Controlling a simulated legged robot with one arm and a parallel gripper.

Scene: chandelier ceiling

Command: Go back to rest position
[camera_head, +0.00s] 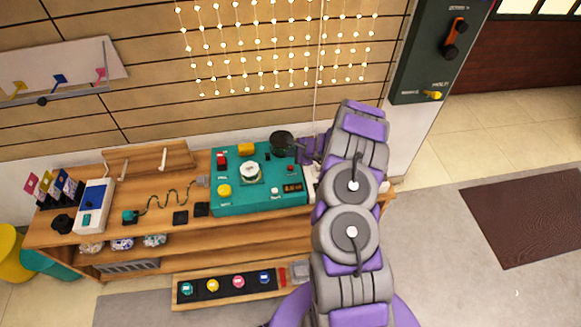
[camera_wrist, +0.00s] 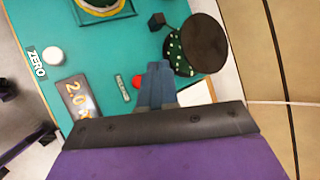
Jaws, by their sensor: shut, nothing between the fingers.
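My gripper (camera_wrist: 158,70) is shut and empty in the wrist view, its two bluish fingers together above the teal panel (camera_wrist: 110,45). A red button (camera_wrist: 137,82) shows just left of the fingers. A black round-topped part with green dots (camera_wrist: 205,45) is close on their right. I cannot tell whether the fingers touch anything. In the head view my grey and purple arm reaches over the right end of the teal panel (camera_head: 235,205). The arm hides part of the bench there, and the fingertips cannot be made out clearly.
The wooden bench (camera_head: 150,225) carries a white device (camera_head: 92,207), a coiled cable and dark pads. A low shelf (camera_head: 185,304) holds several coloured discs. String lights (camera_head: 260,50) hang behind. A dark switch cabinet (camera_head: 430,55) stands right. Floor beside the brown mat (camera_head: 530,215) is clear.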

